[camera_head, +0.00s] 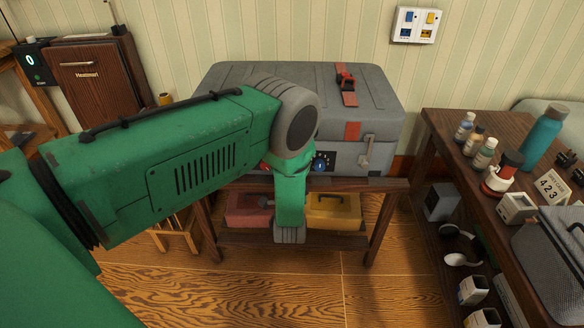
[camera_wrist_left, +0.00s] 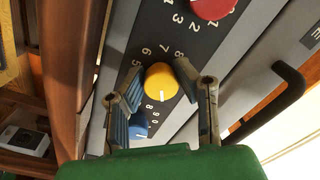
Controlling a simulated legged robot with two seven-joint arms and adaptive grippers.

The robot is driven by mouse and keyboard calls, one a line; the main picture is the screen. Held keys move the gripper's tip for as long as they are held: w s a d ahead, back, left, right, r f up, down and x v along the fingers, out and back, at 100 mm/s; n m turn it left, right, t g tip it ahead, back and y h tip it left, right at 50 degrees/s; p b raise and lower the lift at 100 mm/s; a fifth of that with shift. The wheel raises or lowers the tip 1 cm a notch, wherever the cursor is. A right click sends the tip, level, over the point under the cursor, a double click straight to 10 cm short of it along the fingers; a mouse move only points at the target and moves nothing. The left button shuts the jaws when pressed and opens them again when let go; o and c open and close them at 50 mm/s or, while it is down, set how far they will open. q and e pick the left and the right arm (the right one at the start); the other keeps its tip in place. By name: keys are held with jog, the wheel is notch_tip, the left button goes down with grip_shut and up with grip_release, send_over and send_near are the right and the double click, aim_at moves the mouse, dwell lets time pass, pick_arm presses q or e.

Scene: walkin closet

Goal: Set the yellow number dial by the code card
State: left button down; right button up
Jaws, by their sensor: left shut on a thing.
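The yellow dial (camera_wrist_left: 161,81) sits on a dark number strip on the grey case (camera_head: 225,76), between a red dial (camera_wrist_left: 213,8) and a blue dial (camera_wrist_left: 138,128). My left gripper (camera_wrist_left: 158,77) is shut on the yellow dial, one finger on each side. The dial's white mark points toward the bottom of the wrist view, near small digits that are hard to read. In the head view my green left arm hides the yellow dial and the fingers; the blue dial (camera_head: 321,161) shows beside it. The code card (camera_head: 551,187) reads 4 2 3. My right gripper is not in view.
The case stands on a wooden stand (camera_head: 376,184) with a red box (camera_head: 248,208) and a yellow box (camera_head: 334,209) below. A side table (camera_head: 440,121) at right holds bottles and a teal flask (camera_head: 543,135). A black handle (camera_wrist_left: 278,104) juts out near the gripper.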

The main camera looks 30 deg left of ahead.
pick_arm(q)
jog(key=shift+d+f+m, duration=0.2)
jog(key=shift+m, duration=0.7)
jog(key=c, duration=1.2)
grip_release()
jog(key=shift+r, duration=0.1)
jog(key=v, duration=1.2)
